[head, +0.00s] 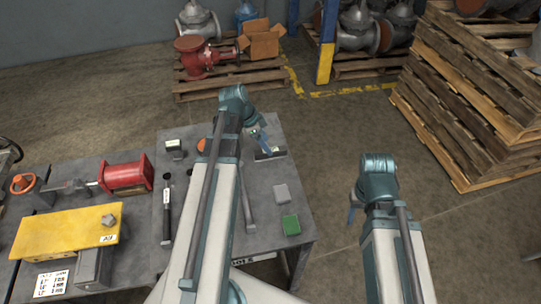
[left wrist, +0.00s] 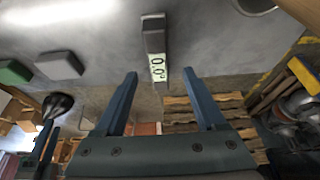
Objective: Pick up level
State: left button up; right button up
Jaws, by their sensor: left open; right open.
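The level (head: 270,154) is a small dark block with a pale display, lying near the far right edge of the grey table. In the left wrist view the level (left wrist: 154,40) shows a "0.0°" readout and lies just beyond the fingertips, roughly in line with the gap between them. My left gripper (head: 263,142) is open and empty above the level, and partly hides it in the head view. Its two blue fingers (left wrist: 160,74) are apart with nothing between them. My right gripper (head: 352,210) is open, off the table's right side over the floor, and partly hidden by its arm.
A grey block (head: 281,193) and a green block (head: 291,225) lie nearer on the table (head: 268,235). A dark tool (head: 167,210) and a small labelled device (head: 174,149) lie left of my arm. Stacked pallets (head: 470,90) stand at the right.

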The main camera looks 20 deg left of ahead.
pick_arm(q)
jog(key=b+x, duration=0.4)
jog(key=x, duration=0.1)
jog(key=shift+s, duration=0.2)
jog(key=shift+r, duration=0.1)
grip_shut()
